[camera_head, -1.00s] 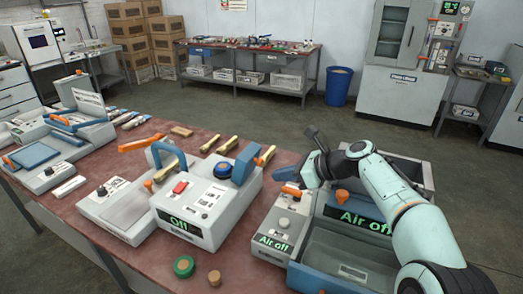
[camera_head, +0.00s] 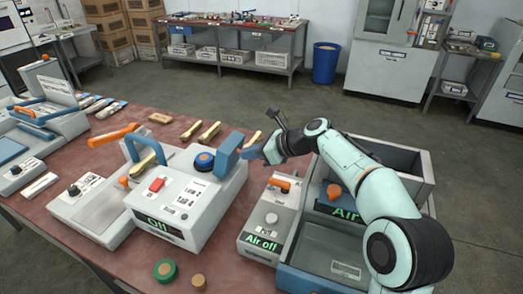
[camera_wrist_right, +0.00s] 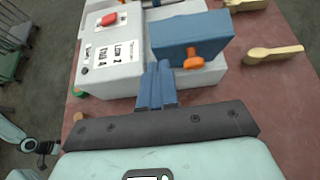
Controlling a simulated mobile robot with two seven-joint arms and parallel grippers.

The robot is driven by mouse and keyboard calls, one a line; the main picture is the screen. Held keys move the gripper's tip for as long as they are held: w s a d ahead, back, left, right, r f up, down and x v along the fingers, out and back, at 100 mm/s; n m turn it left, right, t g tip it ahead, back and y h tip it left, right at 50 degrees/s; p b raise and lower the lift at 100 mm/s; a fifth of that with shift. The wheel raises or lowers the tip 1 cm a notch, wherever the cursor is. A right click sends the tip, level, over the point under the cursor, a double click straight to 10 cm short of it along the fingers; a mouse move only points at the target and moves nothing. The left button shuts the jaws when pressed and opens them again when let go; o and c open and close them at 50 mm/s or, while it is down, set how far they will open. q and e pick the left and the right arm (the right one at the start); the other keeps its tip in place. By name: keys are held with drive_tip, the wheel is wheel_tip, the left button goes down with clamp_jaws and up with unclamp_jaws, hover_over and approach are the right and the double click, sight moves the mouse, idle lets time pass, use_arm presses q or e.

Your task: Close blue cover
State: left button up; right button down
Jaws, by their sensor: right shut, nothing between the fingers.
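The blue cover (camera_head: 228,156) is a thick blue flap standing raised on the right side of the white press box (camera_head: 190,205), beside a round blue button (camera_head: 204,160). In the right wrist view the blue cover (camera_wrist_right: 192,37) has an orange knob (camera_wrist_right: 193,61) on its near face. My right gripper (camera_head: 251,153) is shut and empty, its blue fingers at the outer right side of the cover. In the wrist view the right gripper's fingertips (camera_wrist_right: 157,68) are just below and left of the cover; I cannot tell whether they touch. My left gripper is not in view.
The press display reads "Off". A grey unit (camera_head: 268,222) reading "Air off" and a blue-grey bin (camera_head: 335,250) stand to the right. A blue hoop handle (camera_head: 144,146) rises at the press's left. Wooden spoons (camera_head: 208,132) lie behind it.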

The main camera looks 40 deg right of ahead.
sight(230, 156)
drive_tip(key=shift+x, duration=1.6)
drive_tip(key=shift+r, duration=0.1)
